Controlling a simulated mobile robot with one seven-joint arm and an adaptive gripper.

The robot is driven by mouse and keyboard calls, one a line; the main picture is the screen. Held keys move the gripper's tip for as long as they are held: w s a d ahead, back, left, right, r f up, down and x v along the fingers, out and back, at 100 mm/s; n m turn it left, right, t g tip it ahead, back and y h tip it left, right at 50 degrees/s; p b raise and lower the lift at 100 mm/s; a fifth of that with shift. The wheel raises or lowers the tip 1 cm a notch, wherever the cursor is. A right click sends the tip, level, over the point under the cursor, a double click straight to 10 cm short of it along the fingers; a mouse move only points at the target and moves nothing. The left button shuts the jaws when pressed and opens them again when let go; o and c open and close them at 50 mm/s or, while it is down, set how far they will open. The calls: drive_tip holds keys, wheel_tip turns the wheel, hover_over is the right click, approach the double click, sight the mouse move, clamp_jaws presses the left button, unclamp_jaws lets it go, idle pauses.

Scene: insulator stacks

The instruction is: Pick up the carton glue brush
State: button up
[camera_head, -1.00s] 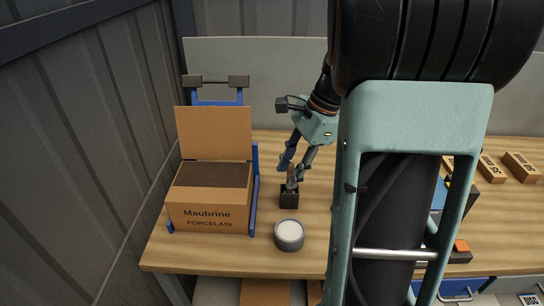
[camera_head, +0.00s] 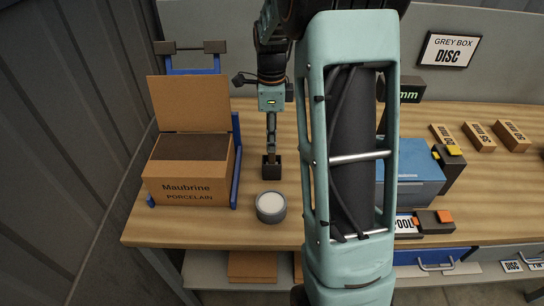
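A small dark square holder (camera_head: 271,170) stands on the wooden bench, to the right of the carton. The brush itself cannot be made out; my gripper and the holder hide where it would stand. My gripper (camera_head: 271,148) points straight down over the holder, with its fingertips at or just above the holder's top. I see the fingers edge-on, so I cannot tell the gap between them or whether they hold anything. The carton (camera_head: 190,184), marked "Maubrine Porcelain", stands at the left with its lid flap raised.
A round grey tin (camera_head: 270,208) with a pale top stands just in front of the holder. A blue frame (camera_head: 236,160) borders the carton. A blue-grey box (camera_head: 415,178) and wooden blocks (camera_head: 479,137) lie to the right. My arm covers the middle of the bench.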

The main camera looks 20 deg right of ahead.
sight(272, 163)
drive_tip(key=shift+w+f+p, duration=0.1)
drive_tip(key=shift+f+p, duration=0.4)
drive_tip(key=shift+f, duration=2.2)
clamp_jaws()
